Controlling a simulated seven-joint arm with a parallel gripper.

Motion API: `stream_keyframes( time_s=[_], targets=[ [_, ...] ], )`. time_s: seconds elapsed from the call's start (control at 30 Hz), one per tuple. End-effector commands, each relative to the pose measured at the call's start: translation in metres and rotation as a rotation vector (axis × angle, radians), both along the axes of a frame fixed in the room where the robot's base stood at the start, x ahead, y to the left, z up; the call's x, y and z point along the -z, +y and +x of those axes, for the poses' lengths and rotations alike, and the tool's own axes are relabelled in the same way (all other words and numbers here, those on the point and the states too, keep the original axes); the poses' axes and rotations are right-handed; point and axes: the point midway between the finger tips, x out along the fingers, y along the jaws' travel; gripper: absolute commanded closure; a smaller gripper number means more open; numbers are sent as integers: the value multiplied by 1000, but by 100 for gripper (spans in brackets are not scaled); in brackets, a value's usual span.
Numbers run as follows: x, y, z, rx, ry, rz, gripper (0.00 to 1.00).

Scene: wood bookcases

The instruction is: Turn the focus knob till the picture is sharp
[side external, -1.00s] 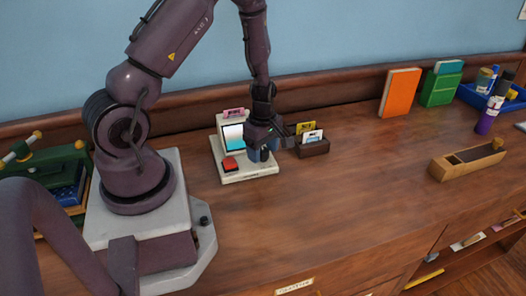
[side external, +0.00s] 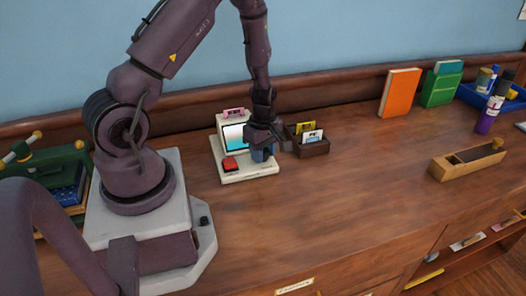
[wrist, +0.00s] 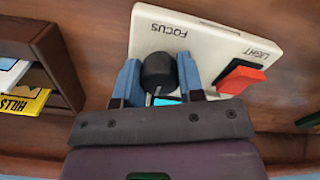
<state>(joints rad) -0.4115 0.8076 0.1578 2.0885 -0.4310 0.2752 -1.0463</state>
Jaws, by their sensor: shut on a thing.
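The cream viewer (side external: 247,175) stands on the wooden top, with a lit screen (side external: 233,136) showing pale blue, too small to judge for sharpness. In the wrist view its panel (wrist: 205,38) carries the words FOCUS and LIGHT. The black focus knob (wrist: 158,72) sits between the blue fingers of my gripper (wrist: 158,82), which is shut on it. A pale line shows on the knob's side. In the side view my gripper (side external: 262,152) hides the knob. The red light switch (wrist: 241,80) is beside the right finger; it also shows in the side view (side external: 230,163).
A dark card box (side external: 314,148) with cards stands close to the right of my gripper. The front middle of the top is clear.

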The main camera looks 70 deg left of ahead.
Motion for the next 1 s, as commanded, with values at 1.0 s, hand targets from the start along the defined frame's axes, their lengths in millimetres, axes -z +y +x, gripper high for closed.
stream_keyframes(
  time_s=[1.0],
  targets=[
    [-1, 0, 0, 880, -1, 0, 88]
  ],
)
